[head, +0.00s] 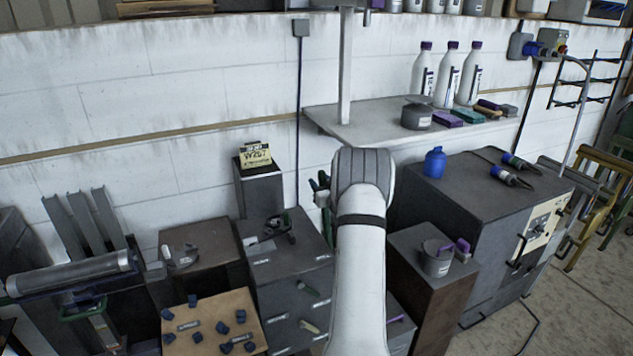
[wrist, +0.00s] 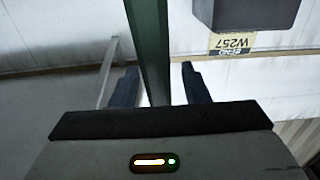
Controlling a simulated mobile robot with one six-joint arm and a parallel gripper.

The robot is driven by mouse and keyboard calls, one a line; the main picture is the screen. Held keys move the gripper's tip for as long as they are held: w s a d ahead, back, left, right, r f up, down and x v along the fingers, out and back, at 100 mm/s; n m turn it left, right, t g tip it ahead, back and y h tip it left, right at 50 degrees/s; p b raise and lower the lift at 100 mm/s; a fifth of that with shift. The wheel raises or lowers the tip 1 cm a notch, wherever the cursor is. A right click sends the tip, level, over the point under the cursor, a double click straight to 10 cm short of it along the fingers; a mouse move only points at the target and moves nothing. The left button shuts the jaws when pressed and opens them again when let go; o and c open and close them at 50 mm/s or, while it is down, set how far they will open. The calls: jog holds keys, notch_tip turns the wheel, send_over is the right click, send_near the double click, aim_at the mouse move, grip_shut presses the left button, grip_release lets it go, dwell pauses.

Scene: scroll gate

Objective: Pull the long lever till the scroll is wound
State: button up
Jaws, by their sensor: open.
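In the wrist view my gripper (wrist: 158,85) is open, with one dark blue finger on each side of a long dark green bar (wrist: 152,45). The bar looks like the lever and runs from the top edge down between the fingers. I cannot tell whether either finger touches it. In the head view my pale arm reaches up the middle, and its end hides most of the gripper; small green and grey parts show just left of it. A grey roll (head: 70,275) with a green part below it lies at the far left; I cannot tell if it is the scroll.
A dark post (head: 260,190) carries a yellow W257 card (head: 255,156); the card shows upside down in the wrist view (wrist: 232,43). Dark cabinets (head: 295,275) stand left of my arm. A shelf (head: 370,131) with bottles and a dark bench (head: 470,205) are on the right.

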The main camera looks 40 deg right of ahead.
jog(key=shift+w+d, duration=0.15)
jog(key=shift+w, duration=0.35)
jog(key=shift+c, duration=0.3)
grip_shut()
